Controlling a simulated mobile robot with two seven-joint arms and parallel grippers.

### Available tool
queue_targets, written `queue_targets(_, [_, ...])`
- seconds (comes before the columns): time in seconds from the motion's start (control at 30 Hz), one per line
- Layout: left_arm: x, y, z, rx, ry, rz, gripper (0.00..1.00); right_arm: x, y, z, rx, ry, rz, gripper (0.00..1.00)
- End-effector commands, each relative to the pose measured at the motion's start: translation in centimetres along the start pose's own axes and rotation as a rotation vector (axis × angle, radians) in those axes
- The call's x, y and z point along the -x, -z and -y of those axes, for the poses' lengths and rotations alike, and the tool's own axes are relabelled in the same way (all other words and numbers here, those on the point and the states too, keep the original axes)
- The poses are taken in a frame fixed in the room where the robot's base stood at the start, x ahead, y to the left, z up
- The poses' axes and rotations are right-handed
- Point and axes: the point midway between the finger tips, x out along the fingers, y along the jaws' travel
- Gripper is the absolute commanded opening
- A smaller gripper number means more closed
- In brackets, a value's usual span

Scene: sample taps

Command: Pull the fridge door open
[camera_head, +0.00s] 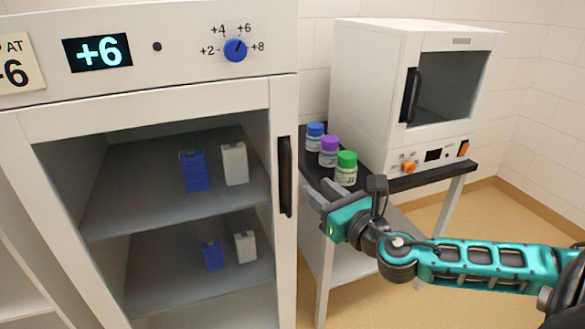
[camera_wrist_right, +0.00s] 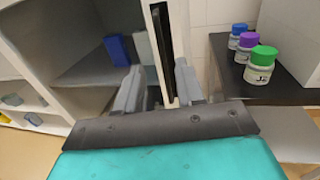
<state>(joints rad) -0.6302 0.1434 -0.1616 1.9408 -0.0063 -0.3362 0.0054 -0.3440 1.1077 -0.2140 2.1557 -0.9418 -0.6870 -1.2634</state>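The fridge door (camera_head: 140,108) is shut, a white frame around a clear pane. Its black vertical handle (camera_head: 285,177) is on the door's right edge. My right gripper (camera_head: 313,204) is just to the right of the handle's lower part, fingers pointing toward the door. In the right wrist view my right gripper (camera_wrist_right: 158,88) is open, its two fingers apart with nothing held between them. There the handle (camera_wrist_right: 163,45) stands upright ahead, in line with the gap between the fingers; whether they touch it I cannot tell. My left gripper is not in view.
Blue and white cartons (camera_head: 195,171) stand on the fridge shelves. To the right, a black-topped table (camera_head: 430,178) carries several capped jars (camera_head: 346,168) and a white oven-like box (camera_head: 370,85), close to my right gripper. A display (camera_head: 97,52) and blue knob (camera_head: 236,50) sit above the door.

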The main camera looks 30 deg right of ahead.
Motion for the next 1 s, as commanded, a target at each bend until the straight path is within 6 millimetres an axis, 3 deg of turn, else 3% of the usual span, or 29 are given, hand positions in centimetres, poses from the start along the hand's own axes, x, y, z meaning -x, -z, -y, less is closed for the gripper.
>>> queue_targets(0.7, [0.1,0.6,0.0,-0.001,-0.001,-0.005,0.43,-8.6,-0.1,0.0,-0.004,0.002,0.001,0.38])
queue_targets(1.0, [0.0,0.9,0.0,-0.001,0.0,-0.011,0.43,-10.4,0.1,0.0,-0.004,0.0,-0.002,0.38])
